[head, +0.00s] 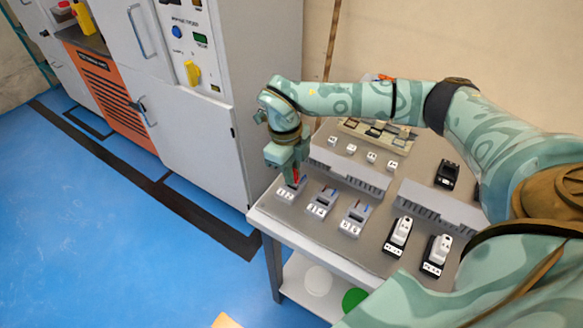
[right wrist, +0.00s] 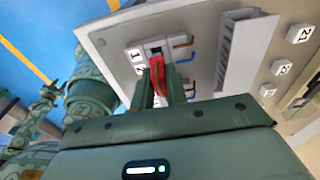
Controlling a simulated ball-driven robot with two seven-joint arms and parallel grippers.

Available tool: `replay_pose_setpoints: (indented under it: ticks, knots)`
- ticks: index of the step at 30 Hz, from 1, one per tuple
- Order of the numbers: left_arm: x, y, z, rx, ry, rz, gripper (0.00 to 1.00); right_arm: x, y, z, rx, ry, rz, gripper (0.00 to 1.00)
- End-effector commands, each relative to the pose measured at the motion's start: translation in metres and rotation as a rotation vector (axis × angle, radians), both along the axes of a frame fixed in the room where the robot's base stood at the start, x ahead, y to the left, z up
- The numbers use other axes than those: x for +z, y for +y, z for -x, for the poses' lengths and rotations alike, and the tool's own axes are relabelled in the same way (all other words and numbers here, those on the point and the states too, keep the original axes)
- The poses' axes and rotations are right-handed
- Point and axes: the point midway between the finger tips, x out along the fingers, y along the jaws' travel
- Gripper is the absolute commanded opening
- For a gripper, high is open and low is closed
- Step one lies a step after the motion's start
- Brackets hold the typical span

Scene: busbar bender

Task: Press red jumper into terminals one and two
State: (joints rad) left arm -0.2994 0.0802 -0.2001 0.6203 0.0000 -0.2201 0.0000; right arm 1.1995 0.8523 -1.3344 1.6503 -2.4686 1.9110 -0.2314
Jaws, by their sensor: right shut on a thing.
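My right gripper (head: 290,177) is shut on the red jumper (head: 297,178) and points down at the terminal block labelled 1 and 2 (head: 285,193). In the right wrist view the red jumper (right wrist: 157,68) stands between the fingers (right wrist: 160,88), with its far end at the block (right wrist: 155,48) beside the labels 1 and 2 (right wrist: 134,60). The jumper's end overlaps the block in the picture; I cannot tell how deep it sits. The fingers hide part of the jumper and block in the head view. My left gripper is not in clear view.
Blocks labelled 3 4 (head: 320,205) and 5 6 (head: 352,222) stand to the right on the grey bench panel (head: 375,258). A grey slotted duct (head: 350,178) runs behind them. Black-and-white devices (head: 400,232) stand further right. A grey cabinet (head: 200,150) stands left of the bench.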

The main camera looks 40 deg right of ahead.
Motion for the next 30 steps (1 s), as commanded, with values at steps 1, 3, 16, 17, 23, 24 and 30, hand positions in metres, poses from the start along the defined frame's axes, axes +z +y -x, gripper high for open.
replay_pose_setpoints:
  ticks: [1, 3, 16, 17, 23, 24, 30]
  knots:
    - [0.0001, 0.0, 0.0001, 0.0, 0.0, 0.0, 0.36, 0.0001, 0.0001, 0.0, 0.0, 0.0, 0.0, 0.0]
    - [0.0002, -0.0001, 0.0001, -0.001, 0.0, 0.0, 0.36, 0.0002, 0.0001, 0.0, 0.0, 0.0, 0.0, 0.0]
    - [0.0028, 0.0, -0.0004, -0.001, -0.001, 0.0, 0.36, 0.0013, 0.0001, 0.0003, 0.0, 0.0, 0.0, 0.0]
    - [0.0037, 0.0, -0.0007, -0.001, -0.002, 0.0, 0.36, 0.0016, 0.0001, 0.0004, -0.001, 0.0, 0.0, 0.0]
    - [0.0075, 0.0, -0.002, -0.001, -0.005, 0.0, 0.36, 0.0011, 0.0003, 0.0004, 0.0, 0.0, 0.0, 0.0]
    - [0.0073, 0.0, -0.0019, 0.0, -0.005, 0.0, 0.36, 0.0007, 0.0003, 0.0004, 0.0, 0.0, 0.0, 0.0]
    - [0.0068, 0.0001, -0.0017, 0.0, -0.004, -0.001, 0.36, 0.0001, 0.0003, 0.0004, 0.0, 0.0, 0.0, 0.0]
